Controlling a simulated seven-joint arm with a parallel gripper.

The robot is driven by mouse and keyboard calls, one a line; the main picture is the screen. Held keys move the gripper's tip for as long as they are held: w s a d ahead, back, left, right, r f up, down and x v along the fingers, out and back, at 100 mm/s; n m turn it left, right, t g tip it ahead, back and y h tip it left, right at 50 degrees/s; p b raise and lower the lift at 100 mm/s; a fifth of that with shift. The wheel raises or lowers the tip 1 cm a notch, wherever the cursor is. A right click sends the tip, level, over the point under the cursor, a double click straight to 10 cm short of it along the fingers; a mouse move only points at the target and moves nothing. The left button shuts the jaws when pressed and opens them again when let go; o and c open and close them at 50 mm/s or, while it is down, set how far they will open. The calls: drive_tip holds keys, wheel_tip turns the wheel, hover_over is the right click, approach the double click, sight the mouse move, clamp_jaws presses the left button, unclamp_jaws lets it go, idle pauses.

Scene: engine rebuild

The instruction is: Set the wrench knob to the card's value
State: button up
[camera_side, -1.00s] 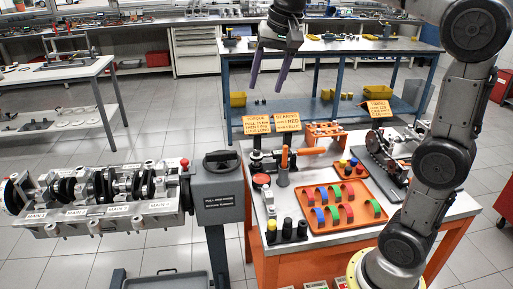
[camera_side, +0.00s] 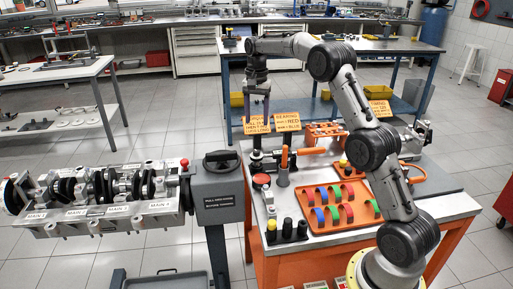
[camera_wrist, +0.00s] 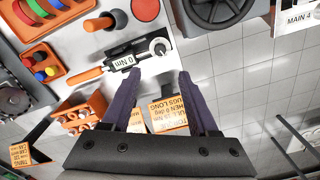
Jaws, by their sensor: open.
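The torque wrench (camera_wrist: 124,62) lies on the bench with an orange handle (camera_wrist: 84,77), a "0 Nm" label and a round silver-and-black end (camera_wrist: 159,46). In the side view its orange handle (camera_side: 311,151) points right. The orange torque card (camera_wrist: 166,113) appears upside down behind my fingers in the wrist view; its value is too small to read surely. In the side view the card (camera_side: 259,124) stands at the bench's back left. My gripper (camera_wrist: 151,85) is open and empty, its purple fingers apart above the wrench area. In the side view, my gripper (camera_side: 256,122) overlaps the torque card.
A second orange card (camera_side: 287,121) stands beside the torque card. An upright orange handle (camera_side: 284,160) and a red button (camera_side: 262,180) are near the wrench. An orange tray (camera_side: 318,219) holds coloured shells. The engine stand (camera_side: 217,190) is left of the bench.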

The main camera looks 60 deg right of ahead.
sight(257, 151)
wheel_tip(257, 151, down, 12)
drive_tip(key=shift+r, duration=0.1)
drive_tip(key=shift+c, duration=0.2)
clamp_jaws()
idle(0.4)
